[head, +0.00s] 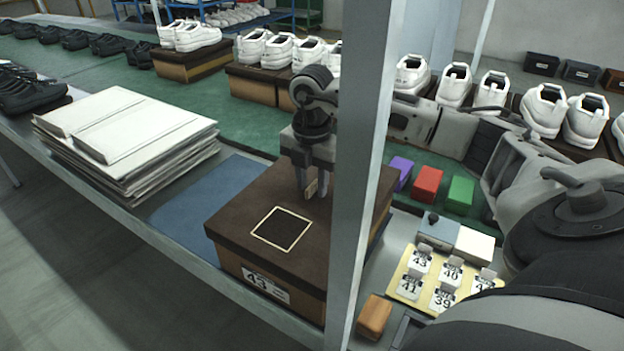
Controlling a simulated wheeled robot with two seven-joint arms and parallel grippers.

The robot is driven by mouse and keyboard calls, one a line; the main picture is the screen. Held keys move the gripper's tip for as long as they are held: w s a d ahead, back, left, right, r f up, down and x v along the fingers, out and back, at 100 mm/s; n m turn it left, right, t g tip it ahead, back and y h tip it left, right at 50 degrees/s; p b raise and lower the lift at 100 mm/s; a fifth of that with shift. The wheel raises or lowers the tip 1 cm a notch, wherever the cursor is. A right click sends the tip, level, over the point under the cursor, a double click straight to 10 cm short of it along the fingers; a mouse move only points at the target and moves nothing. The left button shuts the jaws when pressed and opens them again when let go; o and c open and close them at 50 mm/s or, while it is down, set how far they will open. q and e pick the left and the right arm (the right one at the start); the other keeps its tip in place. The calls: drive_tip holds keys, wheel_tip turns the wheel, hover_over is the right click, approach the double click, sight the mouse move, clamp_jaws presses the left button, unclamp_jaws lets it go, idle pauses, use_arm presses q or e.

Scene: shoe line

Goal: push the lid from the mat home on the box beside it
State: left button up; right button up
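The dark brown lid (240,215), with a pale square outline on its top, lies on the brown shoe box (229,262). The box bears a white label reading 43 at its front. Whether the lid sits fully down all round cannot be told, as a grey post hides part of its right side. The blue mat (187,212) beside the box is bare where it shows. My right gripper (311,190) points down at the far part of the lid, fingertips at or close above its top. A small tan piece shows between its fingers; whether they grip it is unclear. My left gripper is out of view.
The grey upright post (362,180) stands in front of the box. A stack of white sheets (130,140) lies left of the mat. Right of the box are purple, red (427,184) and green blocks, a yellow tray (408,287) of number tags and an orange-brown block (374,317).

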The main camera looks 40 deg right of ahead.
wheel_tip(320, 180, up, 16)
drive_tip(key=p, duration=0.1)
drive_tip(key=shift+p, duration=0.35)
